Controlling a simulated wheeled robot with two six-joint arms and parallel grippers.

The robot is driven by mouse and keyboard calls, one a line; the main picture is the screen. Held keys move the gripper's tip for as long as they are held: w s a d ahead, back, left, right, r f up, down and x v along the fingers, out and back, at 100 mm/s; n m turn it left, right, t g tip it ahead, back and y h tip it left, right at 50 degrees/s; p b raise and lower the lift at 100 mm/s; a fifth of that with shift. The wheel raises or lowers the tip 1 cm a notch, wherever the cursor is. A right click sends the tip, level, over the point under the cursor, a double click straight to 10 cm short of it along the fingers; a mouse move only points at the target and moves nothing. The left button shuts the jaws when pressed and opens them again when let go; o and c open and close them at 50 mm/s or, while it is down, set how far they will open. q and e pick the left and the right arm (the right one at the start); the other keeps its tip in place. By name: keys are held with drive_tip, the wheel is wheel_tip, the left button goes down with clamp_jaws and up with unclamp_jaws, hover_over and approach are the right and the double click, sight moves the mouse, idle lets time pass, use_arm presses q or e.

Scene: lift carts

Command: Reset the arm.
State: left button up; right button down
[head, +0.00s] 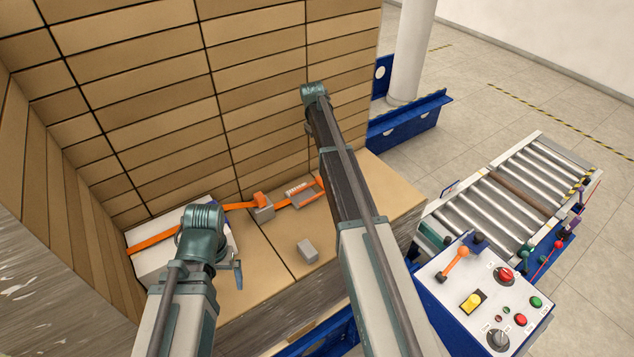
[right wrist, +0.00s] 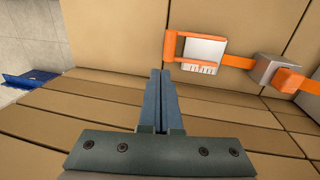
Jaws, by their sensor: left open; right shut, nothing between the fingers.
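My left arm reaches in from the bottom left of the head view, bent at a green joint. Only a small part of my left gripper (head: 238,274) shows beside that joint, above the cartons; it is open and nothing shows in it. My right arm reaches up across the middle of the head view to a green joint in front of the carton wall, and its gripper is mostly hidden there. In the right wrist view my right gripper (right wrist: 162,75) is shut and empty, its two fingers side by side in front of the cartons.
A carton wall (head: 260,60) stands close behind both arms. A white box (head: 148,262), an orange strap (head: 150,242) with a buckle and a grey block (head: 307,250) are on the lower cartons. A control panel (head: 460,325) and roller conveyor (head: 500,200) stand right.

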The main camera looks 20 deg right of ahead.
drive_tip(key=s+a+f+b, duration=0.3)
drive_tip(key=s+a, duration=0.6)
drive_tip(key=a, duration=0.1)
drive_tip(key=s+a+f+b, duration=0.4)
drive_tip(key=s+a, duration=0.4)
drive_tip(key=a, duration=0.1)
drive_tip(key=s+a+f+b, duration=0.1)
drive_tip(key=s+a, duration=0.2)
drive_tip(key=s, duration=0.3)
drive_tip(key=s+a+f+b, duration=0.2)
drive_tip(key=s+a, duration=0.1)
drive_tip(key=s, duration=0.4)
drive_tip(key=s+a+f+n+b, duration=0.1)
drive_tip(key=s+a+f, duration=0.1)
drive_tip(key=s+a, duration=0.2)
drive_tip(key=shift+s+g+y+b, duration=0.3)
drive_tip(key=shift+s+b, duration=0.1)
drive_tip(key=shift+s, duration=0.75)
